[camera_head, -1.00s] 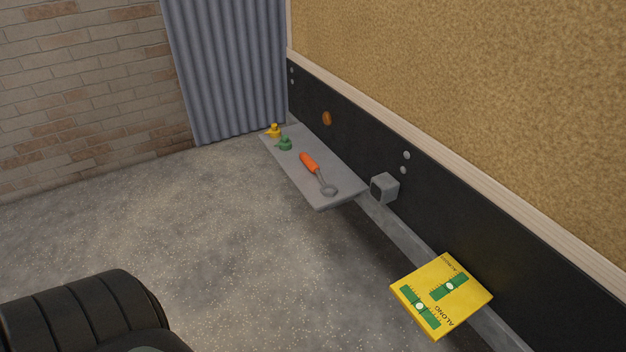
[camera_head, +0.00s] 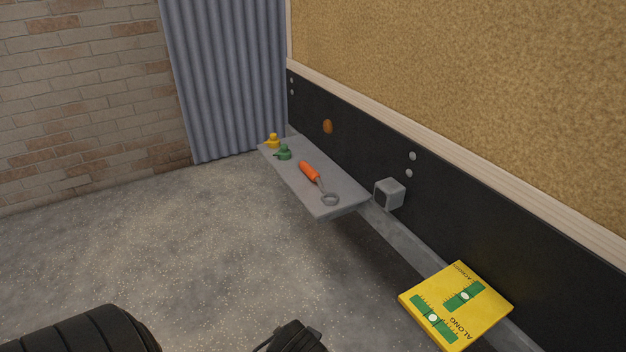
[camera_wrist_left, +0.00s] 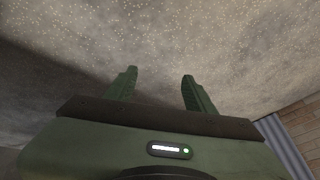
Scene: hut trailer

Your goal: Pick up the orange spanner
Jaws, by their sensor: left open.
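The orange spanner (camera_head: 312,176) lies on a grey shelf (camera_head: 333,210) against the dark wall panel. It has an orange handle and a grey ring end, with the ring toward the near edge of the shelf. My left gripper (camera_wrist_left: 160,80) shows in the left wrist view, open and empty, with two green fingers over bare floor. In the head view only dark parts of my arm show at the bottom edge, well apart from the spanner. The spanner is not in the left wrist view. My right gripper is not in view.
A green object (camera_head: 284,153) and a yellow object (camera_head: 272,141) stand at the shelf's far end. A grey box (camera_head: 389,193) sits on the wall. A yellow board (camera_head: 480,312) with green levels juts out at the lower right. The floor (camera_head: 200,240) is clear.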

